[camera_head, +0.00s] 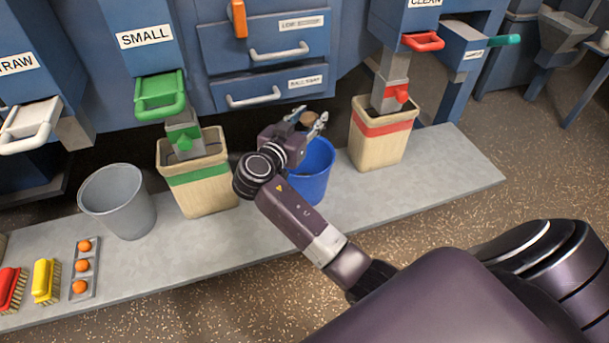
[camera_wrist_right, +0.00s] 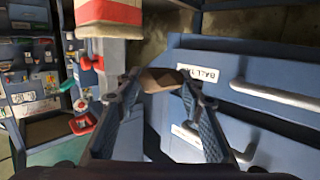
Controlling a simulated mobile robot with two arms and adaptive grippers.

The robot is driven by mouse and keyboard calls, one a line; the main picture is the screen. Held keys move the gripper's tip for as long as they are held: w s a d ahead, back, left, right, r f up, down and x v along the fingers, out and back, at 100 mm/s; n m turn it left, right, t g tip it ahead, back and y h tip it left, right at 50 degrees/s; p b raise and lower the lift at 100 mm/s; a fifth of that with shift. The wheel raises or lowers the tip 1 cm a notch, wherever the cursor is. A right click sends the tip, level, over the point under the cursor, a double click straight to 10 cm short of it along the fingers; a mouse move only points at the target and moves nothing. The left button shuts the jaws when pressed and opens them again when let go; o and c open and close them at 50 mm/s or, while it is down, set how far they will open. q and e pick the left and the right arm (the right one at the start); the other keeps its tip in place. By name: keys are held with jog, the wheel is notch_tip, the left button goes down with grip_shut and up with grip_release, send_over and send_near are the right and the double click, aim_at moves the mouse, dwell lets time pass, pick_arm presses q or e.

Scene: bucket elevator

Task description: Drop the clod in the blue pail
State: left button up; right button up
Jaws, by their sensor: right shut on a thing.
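The blue pail (camera_head: 318,172) stands on the grey ledge between two tan bins. My right gripper (camera_head: 314,121) is above the pail's rim in the head view and hides part of its opening. It is shut on the brown clod (camera_head: 306,118), which sits between its fingertips. In the right wrist view the clod (camera_wrist_right: 161,80) is held between the two fingers of the right gripper (camera_wrist_right: 160,84). My left gripper is not in view.
A green-banded bin (camera_head: 200,190) stands left of the pail and a red-banded bin (camera_head: 380,145) stands right. A grey bucket (camera_head: 120,205) is further left. Brushes and a tray with orange balls (camera_head: 83,266) lie at the ledge's left end. Blue drawers (camera_head: 262,60) rise behind.

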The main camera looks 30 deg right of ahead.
pick_arm(q)
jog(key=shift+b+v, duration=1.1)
jog(key=shift+b, duration=0.25)
pick_arm(e)
jog(key=shift+f, duration=2.65)
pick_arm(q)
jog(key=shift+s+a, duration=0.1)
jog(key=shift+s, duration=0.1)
pick_arm(e)
jog(key=o, duration=1.2)
jog(key=v, duration=1.2)
